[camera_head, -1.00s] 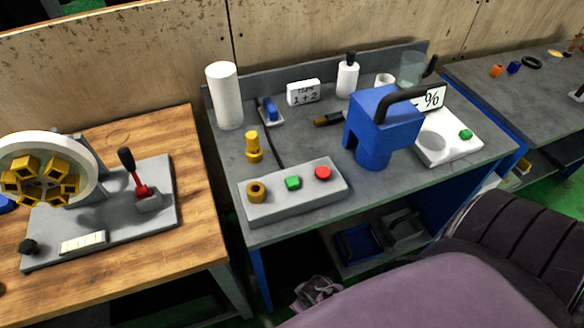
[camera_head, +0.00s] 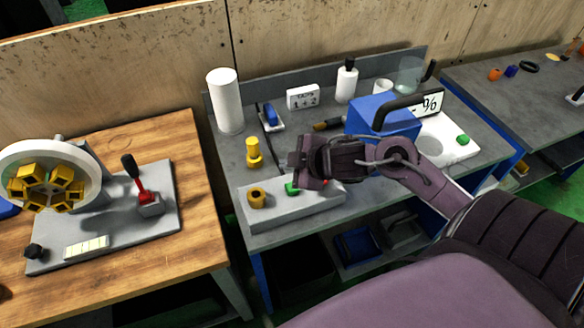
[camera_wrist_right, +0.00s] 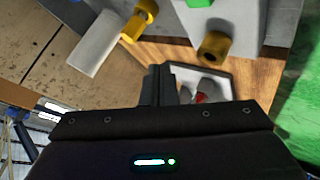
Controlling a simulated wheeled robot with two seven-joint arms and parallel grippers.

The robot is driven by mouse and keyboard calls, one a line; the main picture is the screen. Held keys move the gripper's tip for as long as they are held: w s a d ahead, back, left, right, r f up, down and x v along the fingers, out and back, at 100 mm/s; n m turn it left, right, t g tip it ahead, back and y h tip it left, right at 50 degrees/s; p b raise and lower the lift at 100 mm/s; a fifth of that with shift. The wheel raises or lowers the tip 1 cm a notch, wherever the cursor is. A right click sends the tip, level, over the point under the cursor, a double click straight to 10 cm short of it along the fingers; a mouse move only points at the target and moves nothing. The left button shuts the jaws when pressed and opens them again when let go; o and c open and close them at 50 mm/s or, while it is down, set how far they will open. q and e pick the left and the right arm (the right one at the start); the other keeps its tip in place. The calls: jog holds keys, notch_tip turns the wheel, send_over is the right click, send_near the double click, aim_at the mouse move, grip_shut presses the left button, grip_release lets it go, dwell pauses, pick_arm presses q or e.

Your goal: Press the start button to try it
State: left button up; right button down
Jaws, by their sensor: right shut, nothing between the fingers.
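The grey control box (camera_head: 275,215) stands on the grey bench with a yellow knob (camera_head: 257,197), a green button (camera_head: 291,188) and a red button (camera_head: 325,182) on top. The red button is mostly hidden by my right gripper, and the green one is partly hidden. My right gripper (camera_head: 301,168) is shut and empty over the box, close to the green button; I cannot tell if it touches. In the right wrist view the shut fingers (camera_wrist_right: 170,85) show, with the green button (camera_wrist_right: 198,3) at the top edge and the yellow knob (camera_wrist_right: 215,46) beside them. My left gripper is not in view.
A yellow post (camera_head: 254,153) and a white cylinder (camera_head: 226,100) stand behind the box. A blue machine with a black handle (camera_head: 385,112) is partly behind my right arm. The wooden table (camera_head: 200,235) at left holds a red lever (camera_head: 143,190).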

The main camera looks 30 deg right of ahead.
jog(key=d+r+n+y, duration=0.1)
jog(key=d+r+n+g+y, duration=0.1)
jog(key=shift+s+r+n, duration=0.15)
jog(key=shift+r+n, duration=0.15)
jog(key=shift+n, duration=0.1)
notch_tip(320, 180, down, 7)
jog(key=b, duration=0.7)
jog(key=shift+b, duration=0.3)
jog(key=shift+f+b, duration=0.5)
jog(key=shift+f, duration=0.45)
jog(key=shift+f, duration=0.1)
dwell(0.7)
jog(key=shift+f, duration=0.3)
